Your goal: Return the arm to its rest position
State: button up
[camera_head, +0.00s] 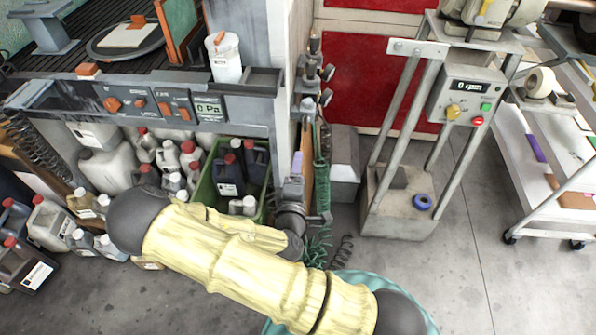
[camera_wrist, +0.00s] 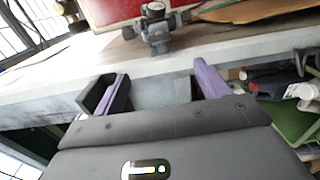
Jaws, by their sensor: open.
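My arm (camera_head: 240,265) wears a pale yellow sleeve and is folded at a dark elbow on the left, its forearm coming back to the right. My gripper (camera_wrist: 162,90) shows in the wrist view with its two purple-padded fingers wide apart and nothing held between them. In the head view, my gripper (camera_head: 297,164) is small and partly hidden, near the right end of the grey workbench, with a purple finger showing. Most of the forearm is hidden behind the upper arm.
A grey control panel (camera_head: 150,102) and a green crate (camera_head: 205,190) of bottles stand close to the arm. Several jugs crowd the floor at left. A grey machine stand (camera_head: 395,215) and a white cart (camera_head: 520,150) are at right. Bare floor lies between them.

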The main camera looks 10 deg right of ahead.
dwell(0.4)
notch_tip(320, 180, down, 5)
jog(key=s+d+m+g+y, duration=0.2)
jog(key=s+d+m+g, duration=0.1)
jog(key=m+g, duration=0.7)
jog(key=s+d+r+m+g+y, duration=0.2)
jog(key=s+r+m+g+y, duration=0.25)
jog(key=s+r, duration=0.75)
notch_tip(320, 180, up, 18)
jog(key=w+p, duration=0.2)
jog(key=p, duration=1.4)
jog(key=shift+w+f+h, duration=0.15)
jog(key=shift+f+h, duration=0.05)
jog(key=shift+h, duration=0.25)
jog(key=shift+d, duration=0.1)
